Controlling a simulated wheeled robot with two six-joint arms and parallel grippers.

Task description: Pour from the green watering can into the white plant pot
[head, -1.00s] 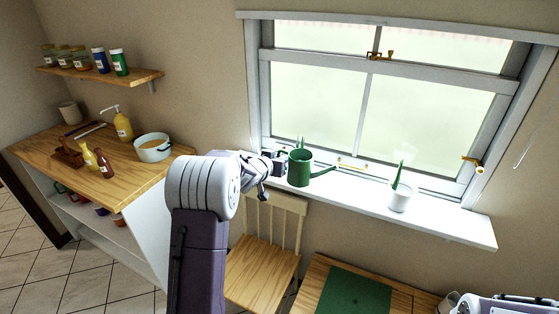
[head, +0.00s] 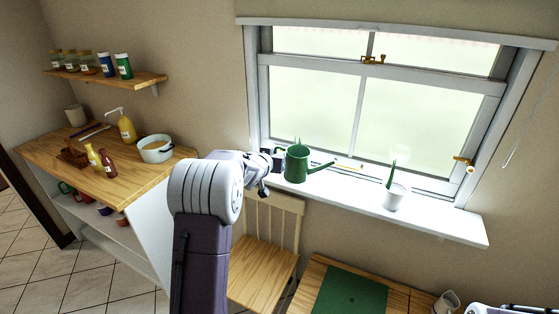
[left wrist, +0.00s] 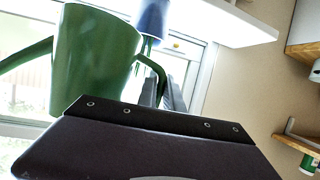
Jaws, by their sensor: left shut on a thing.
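The green watering can (head: 297,163) is at the left end of the windowsill, its spout pointing right toward the white plant pot (head: 395,197). The can looks upright in the head view; whether its base touches the sill I cannot tell. My left gripper (head: 274,160) is at the can's left side, shut on its handle. In the left wrist view the can (left wrist: 95,62) is large and close, and the gripper's dark housing (left wrist: 150,145) covers the lower part. The white pot holds a green spiky plant and stands on the sill, apart from the spout. My right gripper is out of view.
A bluish pot (left wrist: 152,18) with a plant shows behind the can in the wrist view. The sill (head: 350,190) is clear between can and white pot. A chair (head: 265,265) and a table with a green mat (head: 350,292) stand below. A window latch (head: 463,161) is at the right.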

